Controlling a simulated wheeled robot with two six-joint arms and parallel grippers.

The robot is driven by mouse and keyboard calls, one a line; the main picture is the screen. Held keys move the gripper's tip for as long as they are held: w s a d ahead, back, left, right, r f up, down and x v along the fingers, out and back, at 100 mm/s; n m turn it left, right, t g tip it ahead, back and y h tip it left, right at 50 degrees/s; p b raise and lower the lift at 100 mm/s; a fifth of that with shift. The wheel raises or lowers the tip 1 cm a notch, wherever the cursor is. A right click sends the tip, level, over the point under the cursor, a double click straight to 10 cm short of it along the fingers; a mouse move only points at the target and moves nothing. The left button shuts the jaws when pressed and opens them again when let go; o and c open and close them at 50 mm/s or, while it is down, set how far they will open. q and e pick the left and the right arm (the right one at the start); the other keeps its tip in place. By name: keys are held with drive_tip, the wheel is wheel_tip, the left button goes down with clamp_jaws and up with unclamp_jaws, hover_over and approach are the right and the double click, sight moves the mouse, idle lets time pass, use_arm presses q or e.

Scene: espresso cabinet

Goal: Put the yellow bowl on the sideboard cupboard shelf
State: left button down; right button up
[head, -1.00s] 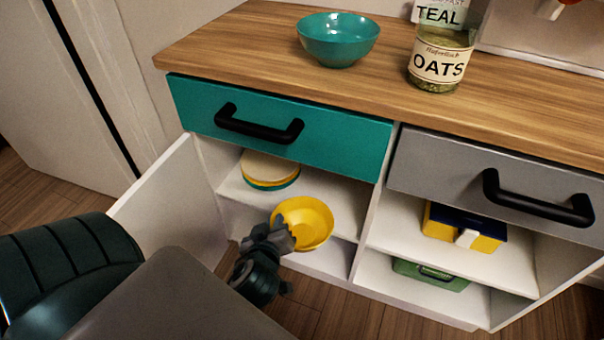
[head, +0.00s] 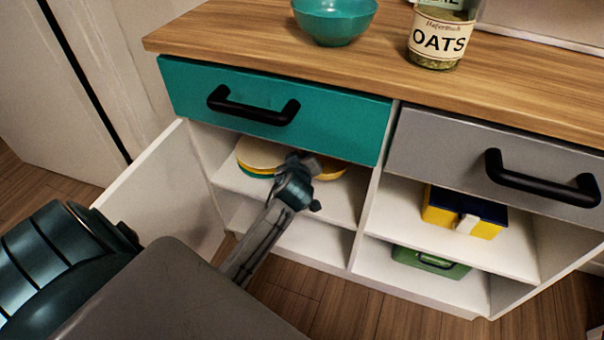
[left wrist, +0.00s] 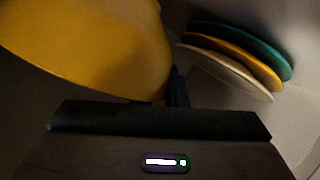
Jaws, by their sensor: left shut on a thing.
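The yellow bowl (head: 331,173) is inside the left compartment of the cupboard, over the upper shelf (head: 335,204), just under the teal drawer. My left gripper (head: 303,162) is shut on it and hides most of it in the head view. In the left wrist view the bowl (left wrist: 90,40) fills the upper left, large and close. I cannot tell whether it touches the shelf. My right gripper is not in view.
A stack of plates (head: 258,153) sits on the same shelf, left of the bowl. The open cupboard door (head: 165,195) stands at left. The teal drawer (head: 270,105) is above. A yellow-and-blue box (head: 464,212) and green case (head: 430,262) occupy the right compartment.

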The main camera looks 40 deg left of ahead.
use_arm(q)
drive_tip(key=shift+w+f+b, duration=0.1)
drive_tip(key=shift+f+b, duration=1.1)
drive_tip(key=shift+f, duration=1.75)
drive_tip(key=c, duration=1.5)
unclamp_jaws()
drive_tip(key=shift+o, duration=0.2)
drive_tip(key=shift+r, duration=0.2)
drive_tip(key=p+v, duration=0.2)
drive_tip(key=v, duration=1)
drive_tip(key=shift+p, duration=0.4)
drive_tip(key=shift+f, duration=0.15)
